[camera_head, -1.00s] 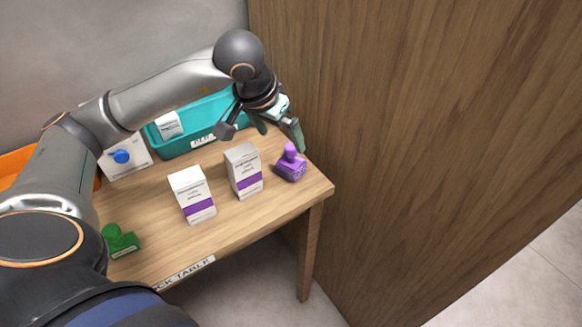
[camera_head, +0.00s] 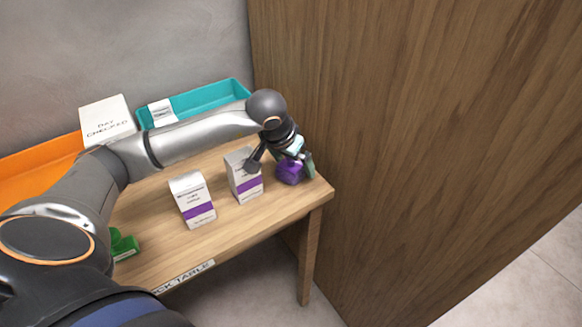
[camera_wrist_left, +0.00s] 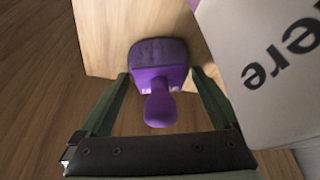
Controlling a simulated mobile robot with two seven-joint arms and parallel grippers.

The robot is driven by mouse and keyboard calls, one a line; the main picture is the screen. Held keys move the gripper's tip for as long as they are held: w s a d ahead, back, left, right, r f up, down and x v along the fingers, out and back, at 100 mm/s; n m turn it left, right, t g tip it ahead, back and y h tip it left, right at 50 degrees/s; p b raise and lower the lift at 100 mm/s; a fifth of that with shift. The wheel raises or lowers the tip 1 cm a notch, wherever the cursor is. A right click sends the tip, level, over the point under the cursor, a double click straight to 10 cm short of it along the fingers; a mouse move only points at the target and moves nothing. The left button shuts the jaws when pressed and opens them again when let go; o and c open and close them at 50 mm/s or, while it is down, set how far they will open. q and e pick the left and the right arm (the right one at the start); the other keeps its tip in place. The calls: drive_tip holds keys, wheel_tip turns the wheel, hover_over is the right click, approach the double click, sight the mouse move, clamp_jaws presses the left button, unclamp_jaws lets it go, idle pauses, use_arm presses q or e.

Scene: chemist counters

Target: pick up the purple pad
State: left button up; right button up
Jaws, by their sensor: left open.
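The purple pad (camera_head: 290,172) is a purple block with a knob-like handle, standing near the right end of the wooden table. My left gripper (camera_head: 281,168) is down at it, and the arm hides part of the pad. In the left wrist view the purple pad (camera_wrist_left: 158,72) lies between the two green fingers, its handle pointing toward the palm. The left gripper (camera_wrist_left: 160,85) is open, with a finger on either side of the pad and visible gaps. My right gripper is not in view.
A white box with a purple band (camera_head: 243,178) stands close left of the gripper, and a similar box (camera_head: 193,200) stands farther left. A green stamp (camera_head: 123,245) is at the left. A teal tray (camera_head: 215,97) and an orange tray (camera_head: 40,168) are behind. A wooden panel (camera_head: 420,130) rises at the right.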

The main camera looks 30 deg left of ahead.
use_arm(q)
drive_tip(key=shift+r, duration=0.1)
drive_tip(key=c, duration=1.4)
